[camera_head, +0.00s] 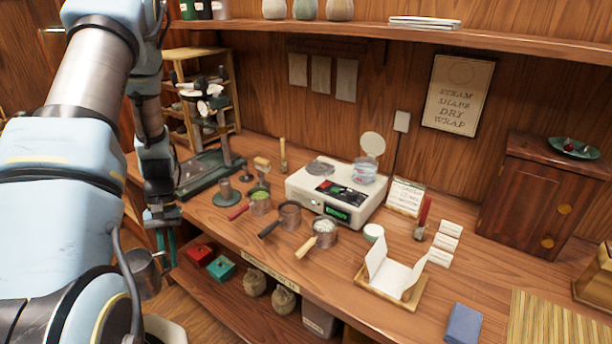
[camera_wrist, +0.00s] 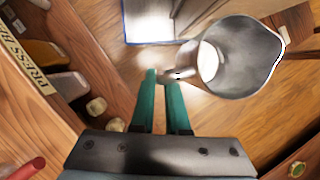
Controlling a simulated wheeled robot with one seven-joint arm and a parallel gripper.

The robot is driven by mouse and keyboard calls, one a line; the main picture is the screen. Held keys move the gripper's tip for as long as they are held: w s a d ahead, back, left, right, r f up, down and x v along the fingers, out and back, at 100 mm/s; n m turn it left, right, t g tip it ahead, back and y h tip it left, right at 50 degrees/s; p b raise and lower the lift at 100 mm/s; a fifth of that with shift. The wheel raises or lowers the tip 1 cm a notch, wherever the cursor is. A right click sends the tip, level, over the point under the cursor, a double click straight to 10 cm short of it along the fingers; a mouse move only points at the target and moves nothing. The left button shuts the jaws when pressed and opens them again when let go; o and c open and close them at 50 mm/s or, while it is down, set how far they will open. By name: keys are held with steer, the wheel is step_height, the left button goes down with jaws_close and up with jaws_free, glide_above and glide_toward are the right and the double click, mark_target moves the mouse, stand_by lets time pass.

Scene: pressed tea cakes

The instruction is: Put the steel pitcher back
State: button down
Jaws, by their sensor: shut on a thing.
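The steel pitcher (camera_head: 147,279) is in my gripper (camera_head: 166,247), off the left end of the wooden counter (camera_head: 240,236) and partly hidden by my arm in the head view. In the wrist view the pitcher (camera_wrist: 245,70) lies just beyond the green fingertips (camera_wrist: 164,80), its open mouth showing a pale inside. The fingers are shut on its handle side; the exact grip on the handle is hard to make out. The wooden floor shows beneath it.
A white scale (camera_head: 335,200) stands mid-counter, with several handled pans (camera_head: 290,216) in front of it. A dark green tray with a press (camera_head: 205,172) is at the counter's left. Red (camera_head: 199,252) and teal boxes (camera_head: 221,268) sit on the lower shelf.

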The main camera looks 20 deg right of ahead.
mark_target(160, 277)
steer(key=a, duration=0.1)
steer(key=a+n, duration=0.1)
steer(key=a+f, duration=0.1)
steer(key=shift+w+a+h, duration=0.1)
steer(key=shift+w+h, duration=0.2)
steer(key=shift+w, duration=0.1)
steer(key=shift+w, duration=0.1)
